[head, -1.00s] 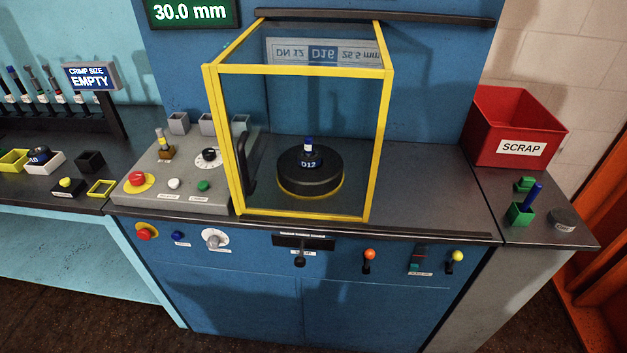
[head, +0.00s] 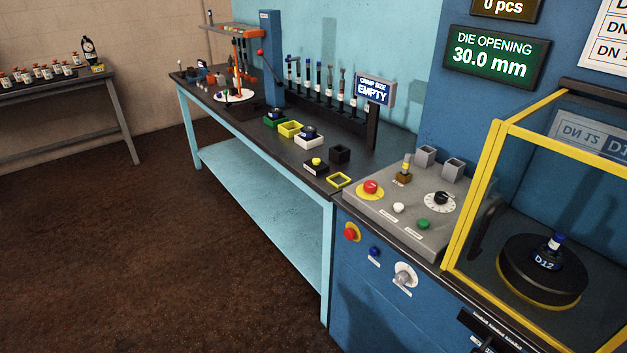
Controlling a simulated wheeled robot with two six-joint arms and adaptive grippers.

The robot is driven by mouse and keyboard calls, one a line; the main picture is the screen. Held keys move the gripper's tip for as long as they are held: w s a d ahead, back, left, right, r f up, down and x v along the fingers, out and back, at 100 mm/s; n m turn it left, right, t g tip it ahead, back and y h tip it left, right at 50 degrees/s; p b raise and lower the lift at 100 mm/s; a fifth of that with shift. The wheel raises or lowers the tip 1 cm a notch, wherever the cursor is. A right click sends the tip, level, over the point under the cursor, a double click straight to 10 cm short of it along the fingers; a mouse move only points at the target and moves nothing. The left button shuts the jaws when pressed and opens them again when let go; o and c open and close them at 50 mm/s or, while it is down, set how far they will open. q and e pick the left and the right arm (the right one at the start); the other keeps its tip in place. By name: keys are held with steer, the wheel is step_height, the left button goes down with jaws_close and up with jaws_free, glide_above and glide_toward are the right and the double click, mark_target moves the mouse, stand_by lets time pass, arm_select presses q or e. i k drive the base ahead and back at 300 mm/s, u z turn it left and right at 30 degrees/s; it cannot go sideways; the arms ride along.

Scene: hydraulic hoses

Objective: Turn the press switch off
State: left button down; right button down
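The blue press (head: 375,300) stands at the right, with a yellow-framed guard (head: 484,190) over a black round die marked D12 (head: 541,272). Its grey control box (head: 388,226) carries a red button on yellow (head: 370,190), a white button (head: 398,208), a green button (head: 424,224), a black rotary dial (head: 441,199) and a brass-coloured toggle (head: 404,172). On the front panel are a red button on yellow (head: 351,232), a blue button (head: 375,252) and a white rotary knob (head: 404,276). The labels are too small to read. Neither gripper is in view.
A light-blue bench (head: 330,240) with small trays and upright hose pieces stands left of the press. A sign (head: 375,90) there reads EMPTY. A display (head: 497,57) reads 30.0 mm. A grey table (head: 110,90) with bottles is at far left. The brown floor is clear.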

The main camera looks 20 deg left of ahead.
mark_target(370, 186)
steer(key=u, duration=0.8)
steer(key=k, duration=0.55)
steer(key=u, duration=0.9)
steer(key=k, duration=0.65)
steer(key=u, duration=0.1)
steer(key=i, duration=1.25)
steer(key=z, duration=1.5)
steer(key=i, duration=0.8)
steer(key=z, duration=1.3)
steer(key=i, duration=0.15)
steer(key=z, duration=0.05)
